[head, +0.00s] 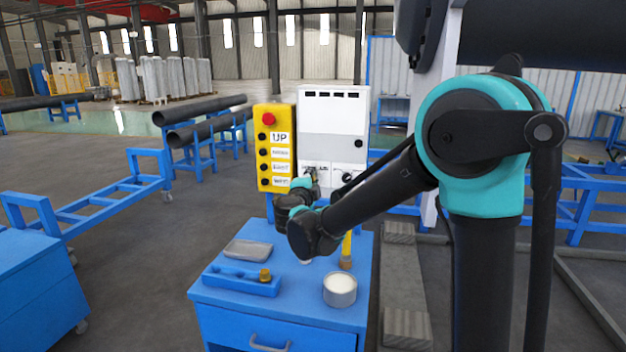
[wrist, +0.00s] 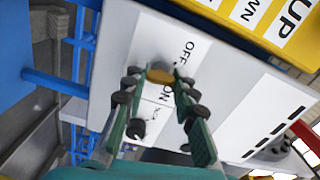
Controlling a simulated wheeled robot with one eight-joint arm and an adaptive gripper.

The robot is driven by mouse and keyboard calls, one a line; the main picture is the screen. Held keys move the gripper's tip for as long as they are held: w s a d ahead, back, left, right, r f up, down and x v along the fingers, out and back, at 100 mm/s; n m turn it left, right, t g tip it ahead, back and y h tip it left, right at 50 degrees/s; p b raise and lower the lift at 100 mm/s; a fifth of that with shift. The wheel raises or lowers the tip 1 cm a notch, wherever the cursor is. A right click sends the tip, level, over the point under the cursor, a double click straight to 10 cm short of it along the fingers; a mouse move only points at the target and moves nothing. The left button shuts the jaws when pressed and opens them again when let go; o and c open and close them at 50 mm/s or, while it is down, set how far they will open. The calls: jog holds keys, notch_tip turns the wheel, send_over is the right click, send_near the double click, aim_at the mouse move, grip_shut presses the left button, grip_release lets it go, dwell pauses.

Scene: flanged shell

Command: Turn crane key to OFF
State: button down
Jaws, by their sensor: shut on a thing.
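The crane key (wrist: 160,74) is a small brass-coloured piece on the front of a white control box (head: 333,120). My gripper (wrist: 154,72) has its two fingertips closed on the key, one on each side. In the wrist view, the OFF label (wrist: 188,52) and the ON label (wrist: 165,93) are beside the key, partly covered by a finger. Which label the key points to cannot be told. In the head view, my gripper (head: 311,176) is at the box's lower part, and the key is hidden there.
A yellow button box (head: 276,150) with a red button stands left of the control box. A second dark knob (wrist: 136,128) is near my finger.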

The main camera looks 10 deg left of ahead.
jog(key=n, duration=0.7)
dwell(0.5)
jog(key=c, duration=1.2)
grip_release()
jog(key=shift+s, duration=0.1)
jog(key=s+a, duration=0.1)
jog(key=s, duration=1.1)
